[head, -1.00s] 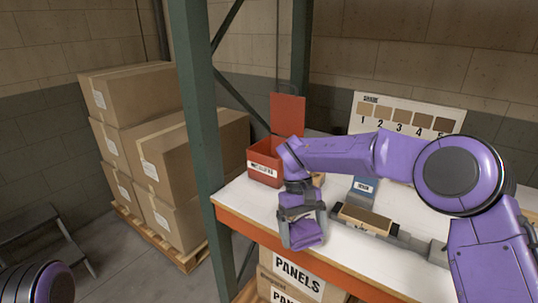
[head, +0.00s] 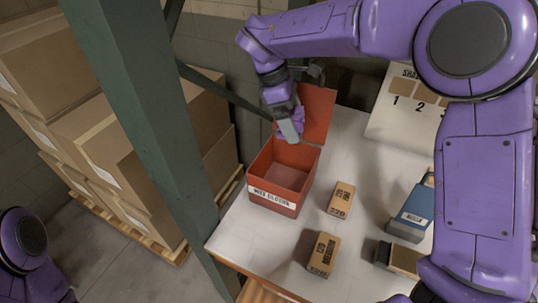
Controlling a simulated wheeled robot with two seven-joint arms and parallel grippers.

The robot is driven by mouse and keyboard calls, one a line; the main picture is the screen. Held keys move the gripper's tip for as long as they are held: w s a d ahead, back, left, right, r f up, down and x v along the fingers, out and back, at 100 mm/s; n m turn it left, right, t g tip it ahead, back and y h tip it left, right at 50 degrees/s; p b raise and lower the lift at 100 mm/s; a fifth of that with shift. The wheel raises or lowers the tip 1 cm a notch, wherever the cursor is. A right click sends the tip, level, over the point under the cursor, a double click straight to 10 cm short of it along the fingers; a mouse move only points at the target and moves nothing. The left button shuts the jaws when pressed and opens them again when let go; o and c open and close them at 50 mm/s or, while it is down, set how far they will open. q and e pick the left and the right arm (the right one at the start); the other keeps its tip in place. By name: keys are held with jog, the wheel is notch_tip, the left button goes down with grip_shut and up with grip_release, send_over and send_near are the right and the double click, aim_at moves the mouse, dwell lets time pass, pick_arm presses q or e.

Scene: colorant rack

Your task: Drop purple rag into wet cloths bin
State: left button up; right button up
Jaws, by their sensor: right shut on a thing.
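The wet cloths bin (head: 273,204) is a red open box with a white label on its front. It stands on the white table near the green post, its lid (head: 322,117) raised at the back. The visible inside looks empty. My right gripper (head: 291,132) is over the bin's back edge, in front of the raised lid, pointing down. It is shut on the purple rag (head: 298,117), which is mostly hidden by the grey finger and hard to tell from my purple arm. My left gripper is out of view; only a purple arm part shows at lower left.
Two small tan blocks (head: 341,200) (head: 323,254) lie right of the bin. A blue box (head: 412,212) and another tan-topped block (head: 402,260) are farther right. A shade chart (head: 405,105) stands behind. The green post (head: 135,120) rises close left of the bin.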

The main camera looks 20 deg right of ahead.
jog(key=shift+f, duration=0.3)
jog(key=f+b, duration=0.1)
jog(key=f, duration=0.1)
jog(key=s+f+b, duration=0.1)
jog(key=f+b, duration=0.1)
jog(key=f, duration=0.1)
jog(key=shift+s+f, duration=0.1)
jog(key=shift+s, duration=0.1)
jog(key=o, duration=0.6)
jog(key=shift+o, duration=0.2)
jog(key=v, duration=0.2)
jog(key=b+v, duration=0.1)
jog(key=v, duration=0.1)
jog(key=s+v, duration=0.1)
jog(key=v, duration=0.4)
jog(key=s+v, duration=0.1)
jog(key=shift+w+r, duration=0.15)
jog(key=shift+r, duration=0.35)
jog(key=shift+a+r, duration=0.1)
jog(key=shift+r, duration=0.05)
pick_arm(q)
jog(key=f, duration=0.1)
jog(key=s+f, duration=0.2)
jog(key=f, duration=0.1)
pick_arm(e)
jog(key=shift+w, duration=0.15)
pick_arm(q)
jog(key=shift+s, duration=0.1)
